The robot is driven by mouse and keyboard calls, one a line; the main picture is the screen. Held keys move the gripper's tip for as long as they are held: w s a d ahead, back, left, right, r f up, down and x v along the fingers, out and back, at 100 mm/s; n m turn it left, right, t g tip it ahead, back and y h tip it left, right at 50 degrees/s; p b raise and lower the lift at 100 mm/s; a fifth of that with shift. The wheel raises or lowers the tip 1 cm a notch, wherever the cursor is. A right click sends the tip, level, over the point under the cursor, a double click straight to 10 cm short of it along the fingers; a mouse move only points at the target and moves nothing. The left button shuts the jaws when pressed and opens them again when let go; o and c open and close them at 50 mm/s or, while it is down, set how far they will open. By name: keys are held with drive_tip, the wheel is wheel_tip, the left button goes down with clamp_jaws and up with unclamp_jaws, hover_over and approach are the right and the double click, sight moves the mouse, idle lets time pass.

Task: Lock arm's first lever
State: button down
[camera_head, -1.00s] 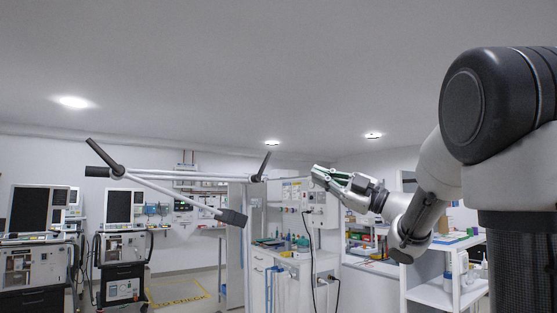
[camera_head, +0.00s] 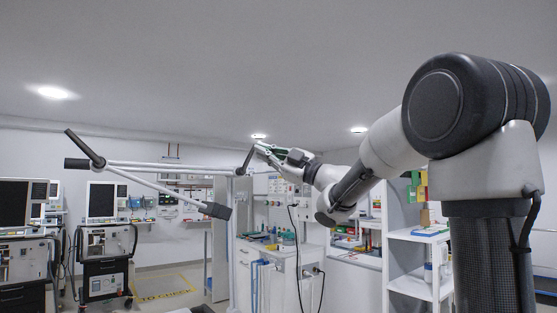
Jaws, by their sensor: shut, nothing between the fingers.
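A jointed white support arm (camera_head: 165,169) with dark ends spans the left and middle of the view. One black lever (camera_head: 84,146) stands tilted at its left joint. Another dark lever (camera_head: 246,161) stands near upright at its right joint, above the pole. A dark grip (camera_head: 215,210) ends the lower tube. My gripper (camera_head: 262,150) is shut and empty, with its tips close to the right lever's upper part. I cannot tell whether they touch it.
Ventilators on carts (camera_head: 105,235) stand at the left. A white cabinet (camera_head: 262,274) with bottles is behind the pole, with hanging cables beside it. White shelves (camera_head: 415,257) stand at the right. Open floor lies between the carts and the cabinet.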

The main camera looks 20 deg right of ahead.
drive_tip(key=shift+w+a+r, duration=0.2)
drive_tip(key=shift+w+a, duration=0.1)
drive_tip(key=shift+a, duration=0.05)
drive_tip(key=shift+s+a+r+n+g, duration=0.1)
drive_tip(key=shift+a+r+n+g, duration=0.1)
drive_tip(key=shift+n+g, duration=0.3)
drive_tip(key=shift+s+a+r+n+g, duration=0.1)
drive_tip(key=shift+a+n+g, duration=0.15)
drive_tip(key=shift+n, duration=0.45)
drive_tip(key=s+a+f+n+g+h, duration=0.2)
drive_tip(key=a+n+g+h, duration=0.3)
drive_tip(key=n, duration=0.6)
drive_tip(key=shift+a+h, duration=0.6)
drive_tip(key=shift+h, duration=0.1)
drive_tip(key=shift+f, duration=0.15)
drive_tip(key=shift+w+d+f, duration=0.15)
drive_tip(key=shift+d+f, duration=0.15)
drive_tip(key=shift+d, duration=0.35)
